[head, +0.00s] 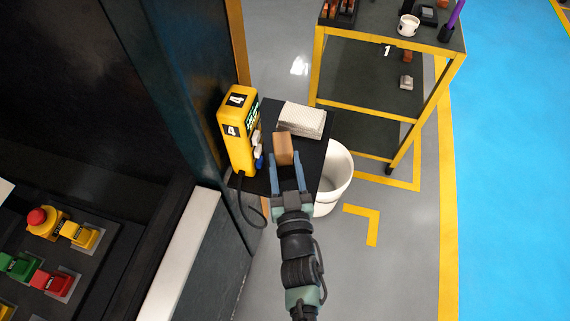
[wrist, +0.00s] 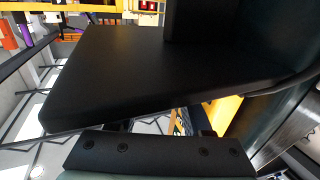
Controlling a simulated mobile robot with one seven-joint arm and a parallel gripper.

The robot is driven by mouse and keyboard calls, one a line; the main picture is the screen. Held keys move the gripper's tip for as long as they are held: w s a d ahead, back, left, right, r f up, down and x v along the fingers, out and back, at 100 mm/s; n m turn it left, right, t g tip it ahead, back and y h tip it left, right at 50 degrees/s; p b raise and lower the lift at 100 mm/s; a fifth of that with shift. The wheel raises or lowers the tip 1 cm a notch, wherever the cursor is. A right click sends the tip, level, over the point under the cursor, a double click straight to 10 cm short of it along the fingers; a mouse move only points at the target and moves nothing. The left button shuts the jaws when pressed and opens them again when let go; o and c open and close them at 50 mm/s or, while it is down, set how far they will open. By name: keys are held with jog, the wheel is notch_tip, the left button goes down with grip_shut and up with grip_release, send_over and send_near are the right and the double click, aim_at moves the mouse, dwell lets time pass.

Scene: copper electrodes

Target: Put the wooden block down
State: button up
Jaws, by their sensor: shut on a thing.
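The brown wooden block (head: 283,148) is held between the two blue fingers of my gripper (head: 285,158), which is shut on it. In the head view the block is over the small black shelf (head: 312,153), just in front of a white stack of sheets or cloths (head: 302,119). I cannot tell whether the block touches the shelf. In the wrist view a large dark flat surface (wrist: 130,80) fills the middle; the block cannot be made out there.
A yellow box marked 4 (head: 238,130) stands at the shelf's left, with a cable hanging below. A white bin (head: 338,175) is at the shelf's right. A yellow-framed cart (head: 385,43) stands behind. A control panel with buttons (head: 50,255) is at lower left.

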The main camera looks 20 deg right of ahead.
jog(key=o, duration=0.9)
jog(key=shift+f, duration=0.1)
